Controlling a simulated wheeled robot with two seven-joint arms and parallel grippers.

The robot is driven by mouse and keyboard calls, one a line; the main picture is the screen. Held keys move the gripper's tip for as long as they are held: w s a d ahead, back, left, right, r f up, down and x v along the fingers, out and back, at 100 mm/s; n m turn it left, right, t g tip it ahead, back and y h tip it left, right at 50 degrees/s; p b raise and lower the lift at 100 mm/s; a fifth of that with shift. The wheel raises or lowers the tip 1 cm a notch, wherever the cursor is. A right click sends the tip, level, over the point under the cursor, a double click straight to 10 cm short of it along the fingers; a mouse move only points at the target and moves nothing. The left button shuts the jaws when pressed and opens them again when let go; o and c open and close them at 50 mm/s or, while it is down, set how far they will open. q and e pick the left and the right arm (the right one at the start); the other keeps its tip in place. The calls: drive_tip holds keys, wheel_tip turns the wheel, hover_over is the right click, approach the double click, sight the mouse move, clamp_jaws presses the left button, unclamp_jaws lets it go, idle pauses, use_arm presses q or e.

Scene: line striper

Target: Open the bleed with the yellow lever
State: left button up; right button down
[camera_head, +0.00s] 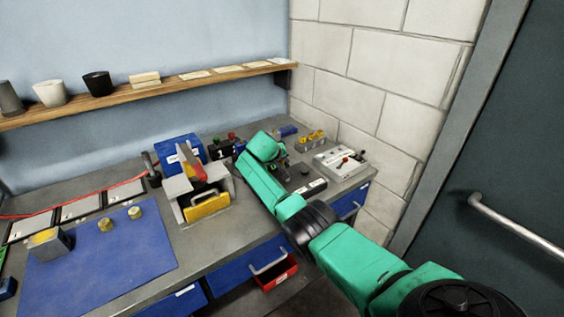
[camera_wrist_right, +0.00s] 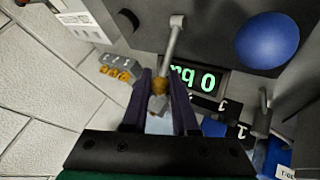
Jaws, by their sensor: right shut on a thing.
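In the right wrist view, the lever (camera_wrist_right: 175,42) is a grey rod with a yellow-brown knob (camera_wrist_right: 159,86) at its near end. My right gripper (camera_wrist_right: 161,76) has its two dark fingers on either side of this knob and is shut on it. A green display (camera_wrist_right: 193,79) beside the lever seems to read 0 bar, seen upside down. In the head view my green right arm reaches over the back right of the bench, and it hides the lever and most of the gripper. My left gripper is in neither view.
A grey box with small levers (camera_head: 341,161) and a row of yellow-topped parts (camera_head: 311,141) stand beyond my right arm. A device with a yellow plate (camera_head: 206,207) stands left of it. A blue mat (camera_head: 100,265) lies at front left.

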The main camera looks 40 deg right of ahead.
drive_tip(key=c, duration=0.8)
unclamp_jaws()
drive_tip(key=shift+o, duration=0.5)
drive_tip(key=shift+w+f, duration=0.1)
drive_tip(key=shift+a+r, duration=0.3)
drive_tip(key=shift+r, duration=0.1)
drive_tip(key=b+v, duration=0.1)
drive_tip(key=v, duration=1.2)
drive_tip(key=shift+s+a, duration=0.2)
drive_tip(key=shift+s, duration=0.05)
drive_tip(key=shift+r, duration=0.1)
